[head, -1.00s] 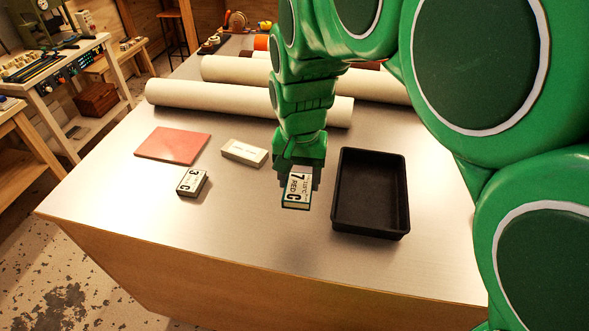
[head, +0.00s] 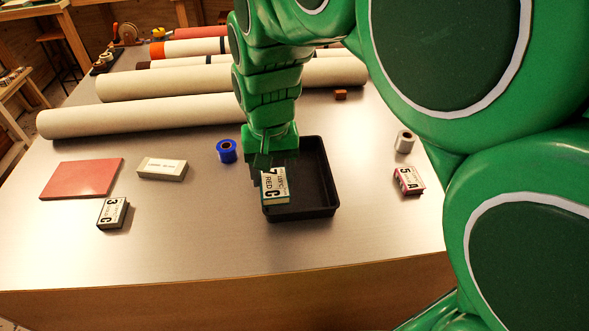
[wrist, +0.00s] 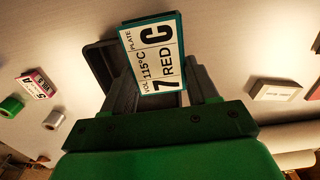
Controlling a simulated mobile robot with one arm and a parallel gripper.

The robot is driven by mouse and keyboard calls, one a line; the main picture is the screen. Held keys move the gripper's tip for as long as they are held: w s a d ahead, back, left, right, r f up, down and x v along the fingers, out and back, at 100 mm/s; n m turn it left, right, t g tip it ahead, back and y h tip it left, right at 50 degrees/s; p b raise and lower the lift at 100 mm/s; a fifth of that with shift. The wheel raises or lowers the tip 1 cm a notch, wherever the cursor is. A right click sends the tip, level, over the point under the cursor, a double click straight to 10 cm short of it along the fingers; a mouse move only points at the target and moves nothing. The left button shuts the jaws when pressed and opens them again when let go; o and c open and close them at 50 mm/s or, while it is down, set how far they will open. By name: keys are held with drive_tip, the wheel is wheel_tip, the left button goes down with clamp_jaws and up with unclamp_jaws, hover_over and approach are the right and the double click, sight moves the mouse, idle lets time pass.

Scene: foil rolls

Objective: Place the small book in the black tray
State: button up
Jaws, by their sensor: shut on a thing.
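My gripper (head: 270,172) is shut on a small book (head: 275,187) with a white label reading "7 RED C" and a teal edge. The book also shows in the wrist view (wrist: 153,55), between my two dark fingers. In the head view the book is over the left part of the black tray (head: 319,172); I cannot tell its exact height above the floor of the tray. The tray is partly hidden by my gripper and the book; in the wrist view the tray (wrist: 98,62) shows behind the book.
A "3 C" block (head: 113,213), a pale box (head: 162,169) and a red slab (head: 82,179) lie left. A blue spool (head: 227,151) is left of the tray. A "5 A" block (head: 408,181) and grey spool (head: 404,141) are right. Long rolls (head: 150,115) lie behind.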

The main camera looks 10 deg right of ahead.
drive_tip(key=d, duration=0.8)
hover_over(295, 178)
drive_tip(key=s, duration=0.1)
wheel_tip(295, 178, down, 8)
drive_tip(key=shift+f, duration=0.15)
drive_tip(key=shift+w+f, duration=0.65)
drive_tip(key=shift+f, duration=1.6)
drive_tip(key=shift+f, duration=0.1)
drive_tip(key=o, duration=1.1)
